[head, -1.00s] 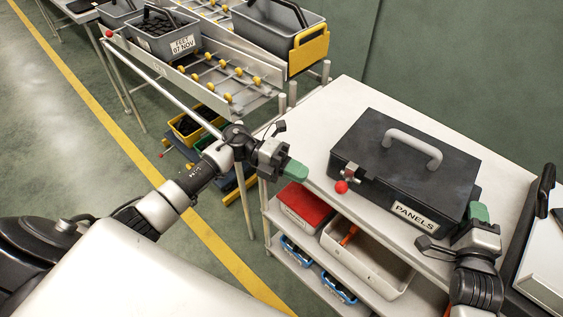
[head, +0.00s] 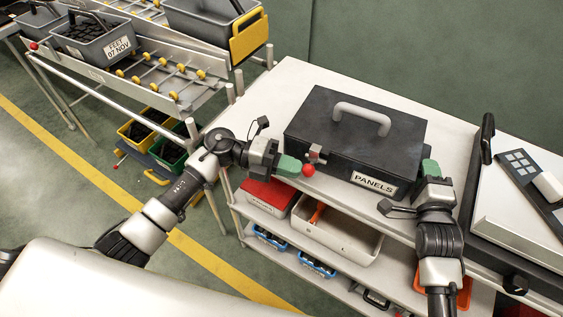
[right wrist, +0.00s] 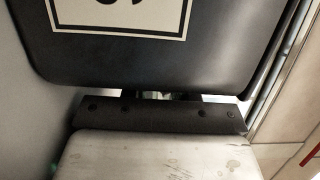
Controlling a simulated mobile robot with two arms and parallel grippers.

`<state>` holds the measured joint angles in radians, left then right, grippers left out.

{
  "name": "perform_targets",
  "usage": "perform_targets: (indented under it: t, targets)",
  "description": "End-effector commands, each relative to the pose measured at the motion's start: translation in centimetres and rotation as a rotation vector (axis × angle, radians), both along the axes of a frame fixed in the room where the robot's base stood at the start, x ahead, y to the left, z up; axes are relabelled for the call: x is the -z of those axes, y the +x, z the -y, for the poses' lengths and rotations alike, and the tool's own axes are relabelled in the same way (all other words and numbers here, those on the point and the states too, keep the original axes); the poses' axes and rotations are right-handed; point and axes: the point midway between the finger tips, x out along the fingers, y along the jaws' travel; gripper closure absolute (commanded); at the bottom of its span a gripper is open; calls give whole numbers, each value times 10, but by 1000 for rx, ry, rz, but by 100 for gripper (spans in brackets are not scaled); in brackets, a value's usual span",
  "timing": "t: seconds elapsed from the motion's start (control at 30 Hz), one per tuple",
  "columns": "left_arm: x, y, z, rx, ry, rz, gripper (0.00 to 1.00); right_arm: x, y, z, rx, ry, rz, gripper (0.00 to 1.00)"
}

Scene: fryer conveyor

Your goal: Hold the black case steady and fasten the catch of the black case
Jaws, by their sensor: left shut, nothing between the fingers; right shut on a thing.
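The black case (head: 352,115) lies on the white table top with its grey handle (head: 362,115) up and a "PANELS" label (head: 373,183) on its front. The catch (head: 316,153) is a small metal piece at the case's front left, with a red knob (head: 309,170). My left gripper (head: 297,168) is shut and empty, its green fingertips right beside the knob; I cannot tell whether they touch it. My right gripper (head: 430,168) is shut on the case at its front right corner. The right wrist view shows the case's dark wall (right wrist: 160,65) up close; the fingertips are mostly hidden there.
A shelf under the table holds a red-lidded box (head: 268,197) and a light tray (head: 340,235). A dark-framed machine (head: 520,220) stands right of the case. A roller conveyor (head: 150,85) with grey baskets is at the upper left. The table left of the case is bare.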

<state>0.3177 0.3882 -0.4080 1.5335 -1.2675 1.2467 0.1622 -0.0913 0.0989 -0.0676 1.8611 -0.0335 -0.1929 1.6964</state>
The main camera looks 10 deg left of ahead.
Motion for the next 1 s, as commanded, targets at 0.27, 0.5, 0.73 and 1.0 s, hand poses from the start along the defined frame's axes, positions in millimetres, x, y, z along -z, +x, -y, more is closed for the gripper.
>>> perform_targets:
  t: [0.27, 0.5, 0.73, 1.0]
  targets:
    - [0, -6, 23, 2, -1, 2, 100, 1, 0, -1, -2, -1, -2, 100]
    - [0, -7, 24, 4, -2, 0, 100, 1, 0, -2, -4, 0, -2, 100]
    - [5, -5, 1, 1, 3, -1, 100, 1, 0, -2, -4, 1, -2, 100]
    - [3, -3, -62, -4, 5, 1, 100, 1, 0, -2, -3, 1, -2, 100]
